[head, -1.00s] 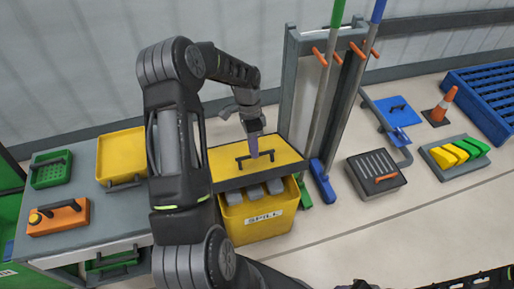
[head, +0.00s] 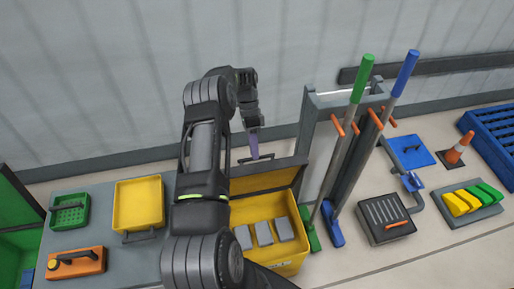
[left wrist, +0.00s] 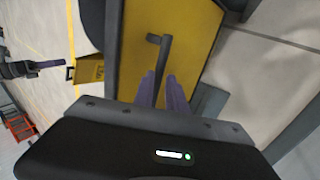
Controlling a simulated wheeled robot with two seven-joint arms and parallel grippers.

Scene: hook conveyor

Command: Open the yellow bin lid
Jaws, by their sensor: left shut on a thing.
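The yellow bin (head: 292,257) stands on the floor in the middle of the head view. Several grey blocks (head: 264,233) show in its opening. Its lid (head: 268,181), yellow with a dark edge, is tilted up at the back, so the bin is partly open. My left gripper (head: 254,152) is at the lid's dark handle, its purple fingers shut on it. In the left wrist view the fingers (left wrist: 163,90) meet the lower end of the handle (left wrist: 161,52) on the yellow lid (left wrist: 198,40). Another gripper (left wrist: 52,64), probably my right, shows small and unclear at the left.
A grey rack (head: 314,130) with green and blue long-handled tools stands close right of the bin. A grey bench (head: 95,240) with a yellow tray (head: 138,203) is at the left. A grated drain box (head: 386,217) lies on the floor at the right.

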